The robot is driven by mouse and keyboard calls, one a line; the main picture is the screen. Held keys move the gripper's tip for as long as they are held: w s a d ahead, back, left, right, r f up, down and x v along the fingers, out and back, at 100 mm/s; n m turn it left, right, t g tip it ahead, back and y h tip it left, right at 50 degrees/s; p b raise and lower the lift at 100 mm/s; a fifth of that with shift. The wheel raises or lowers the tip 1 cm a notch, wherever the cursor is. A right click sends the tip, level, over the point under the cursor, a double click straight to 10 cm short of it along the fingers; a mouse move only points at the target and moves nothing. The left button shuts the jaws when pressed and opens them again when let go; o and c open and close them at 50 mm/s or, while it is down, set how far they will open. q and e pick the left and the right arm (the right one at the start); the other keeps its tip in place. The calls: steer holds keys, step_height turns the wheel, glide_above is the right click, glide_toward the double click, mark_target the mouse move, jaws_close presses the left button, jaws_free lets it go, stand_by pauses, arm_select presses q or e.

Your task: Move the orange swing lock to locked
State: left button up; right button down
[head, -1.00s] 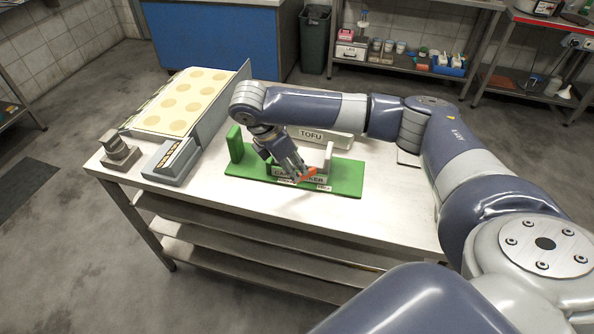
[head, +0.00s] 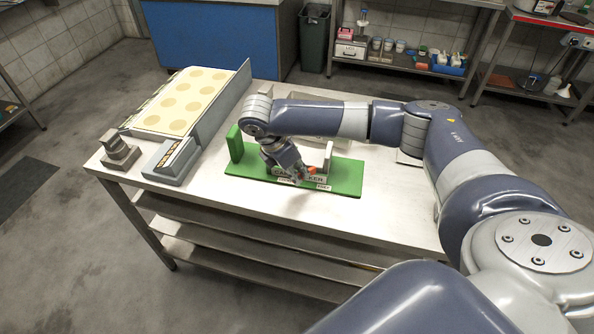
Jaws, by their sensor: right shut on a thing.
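The orange swing lock (head: 312,171) is a small orange piece on the green fixture (head: 345,178) on the table. Most of it is hidden by my right gripper. My right gripper (head: 301,175) is at the front of the fixture, at the orange lock, and is shut on it. White labels show along the fixture's front, one partly reading "KER", but the gripper covers part of the text. Whether the lock sits at its locked mark cannot be made out. My left gripper is not in view.
A tray with round yellow spots (head: 185,100) stands at the table's back left. A grey device (head: 172,160) and a metal block (head: 118,150) are at the left. The table's front strip (head: 320,222) is clear. Shelves (head: 400,60) stand behind.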

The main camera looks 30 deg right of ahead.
steer(key=shift+w+r+m+g+p, duration=0.3)
steer(key=shift+m+p, duration=0.4)
steer(key=shift+p, duration=0.45)
steer(key=shift+w+m+p, duration=0.35)
steer(key=shift+m+p, duration=0.35)
steer(key=shift+p, duration=0.1)
steer(key=shift+w+d+f+m+g+p, duration=0.2)
steer(key=shift+w+m+g+p, duration=0.2)
steer(key=shift+m+g+p, duration=0.45)
steer(key=shift+w+d+m+y, duration=0.25)
steer(key=shift+m+y, duration=0.15)
steer(key=shift+m, duration=0.35)
steer(key=c, duration=1.7)
jaws_free()
